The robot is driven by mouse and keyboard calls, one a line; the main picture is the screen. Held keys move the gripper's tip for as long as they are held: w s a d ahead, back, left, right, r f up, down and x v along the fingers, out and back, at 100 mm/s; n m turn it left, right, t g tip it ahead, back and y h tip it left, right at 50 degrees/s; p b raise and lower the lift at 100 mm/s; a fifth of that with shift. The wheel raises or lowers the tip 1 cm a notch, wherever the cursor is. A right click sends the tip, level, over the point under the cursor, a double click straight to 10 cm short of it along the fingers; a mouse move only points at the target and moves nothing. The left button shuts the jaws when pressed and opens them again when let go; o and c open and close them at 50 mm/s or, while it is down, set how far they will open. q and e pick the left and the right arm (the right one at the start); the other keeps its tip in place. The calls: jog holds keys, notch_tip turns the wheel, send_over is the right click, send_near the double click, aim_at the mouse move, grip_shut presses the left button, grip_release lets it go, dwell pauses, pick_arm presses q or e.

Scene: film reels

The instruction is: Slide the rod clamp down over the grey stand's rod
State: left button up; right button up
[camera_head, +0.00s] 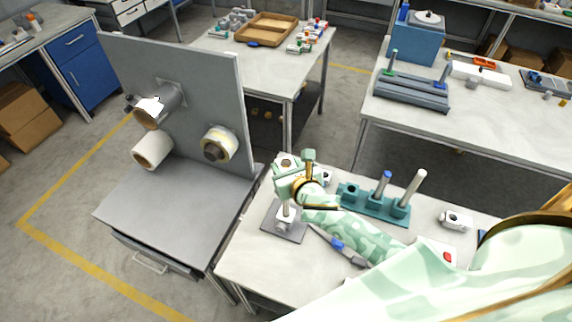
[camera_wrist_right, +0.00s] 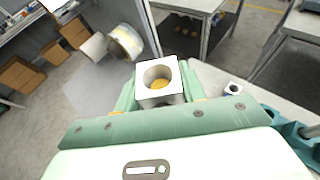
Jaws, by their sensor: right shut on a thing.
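My right gripper (camera_head: 288,170) is shut on the rod clamp, a white block with a round hole (camera_wrist_right: 171,97), seen between the fingers in the right wrist view. In the head view the clamp (camera_head: 286,160) shows only partly at the gripper's top. The grey stand's flat base (camera_head: 272,232) lies on the table below the gripper. Its short upright rod (camera_head: 290,207) shows just under the gripper, with a white block (camera_head: 283,223) low on it. The gripper hides the rod's top, and I cannot tell whether the clamp is around it. My left gripper is not in view.
A teal holder (camera_head: 365,204) with upright pegs stands right of the stand. Another white block (camera_head: 455,220) lies farther right. A grey panel (camera_head: 190,90) with reels rises at left.

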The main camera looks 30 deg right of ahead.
jog(key=shift+f+b, duration=0.8)
jog(key=shift+f, duration=0.55)
jog(key=b, duration=0.4)
send_over(288, 205)
jog(key=w, duration=0.1)
jog(key=shift+f, duration=2.5)
jog(key=shift+f, duration=0.1)
jog(key=shift+f+b, duration=1.6)
jog(key=shift+f, duration=0.8)
jog(key=shift+f+b, duration=1.9)
jog(key=shift+f, duration=0.6)
